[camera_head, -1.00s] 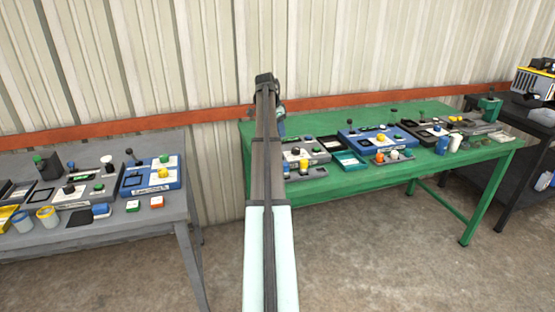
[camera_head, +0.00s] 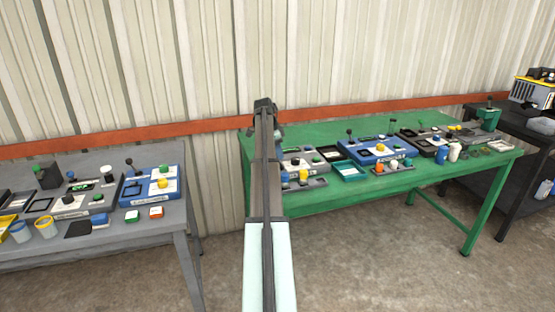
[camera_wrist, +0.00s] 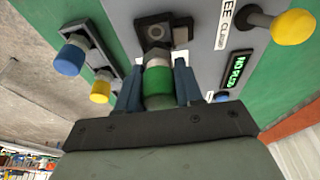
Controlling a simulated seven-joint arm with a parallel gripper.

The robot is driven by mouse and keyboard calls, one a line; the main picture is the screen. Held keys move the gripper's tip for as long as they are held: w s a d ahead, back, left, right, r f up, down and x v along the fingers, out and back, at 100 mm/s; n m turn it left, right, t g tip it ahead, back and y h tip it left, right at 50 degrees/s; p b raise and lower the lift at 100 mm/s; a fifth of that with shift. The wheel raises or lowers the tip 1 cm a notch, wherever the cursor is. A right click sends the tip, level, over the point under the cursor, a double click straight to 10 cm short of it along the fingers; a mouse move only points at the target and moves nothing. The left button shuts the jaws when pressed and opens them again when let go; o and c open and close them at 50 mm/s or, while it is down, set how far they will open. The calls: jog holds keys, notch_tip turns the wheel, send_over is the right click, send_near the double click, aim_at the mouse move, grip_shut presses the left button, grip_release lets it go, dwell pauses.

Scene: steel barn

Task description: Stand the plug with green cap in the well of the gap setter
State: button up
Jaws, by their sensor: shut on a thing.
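My gripper (camera_wrist: 158,88) is shut on the plug with green cap (camera_wrist: 158,80), in the wrist view. The plug shows a green part and a pale band between the blue-grey fingers, with a dark end beyond. The gap setter (camera_wrist: 205,50) is a grey panel with a lit display reading "NO PLUG". Its dark square well (camera_wrist: 154,31) with a round centre lies just beyond the plug's far end. The plug appears apart from the well, but the exact gap cannot be told. In the head view my arm hides the gripper and plug; part of the gap setter (camera_head: 303,161) shows at its right.
A rack (camera_wrist: 92,54) beside the gap setter holds a blue-capped plug (camera_wrist: 70,56) and a yellow-capped plug (camera_wrist: 101,88). A yellow-knobbed lever (camera_wrist: 294,27) stands up from the panel. Other devices crowd the green table (camera_head: 322,133); a grey table (camera_head: 140,225) stands at left.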

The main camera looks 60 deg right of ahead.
jog(key=shift+f, duration=1.65)
jog(key=shift+f, duration=0.1)
jog(key=o, duration=1)
jog(key=shift+o, duration=0.2)
jog(key=v, duration=1.2)
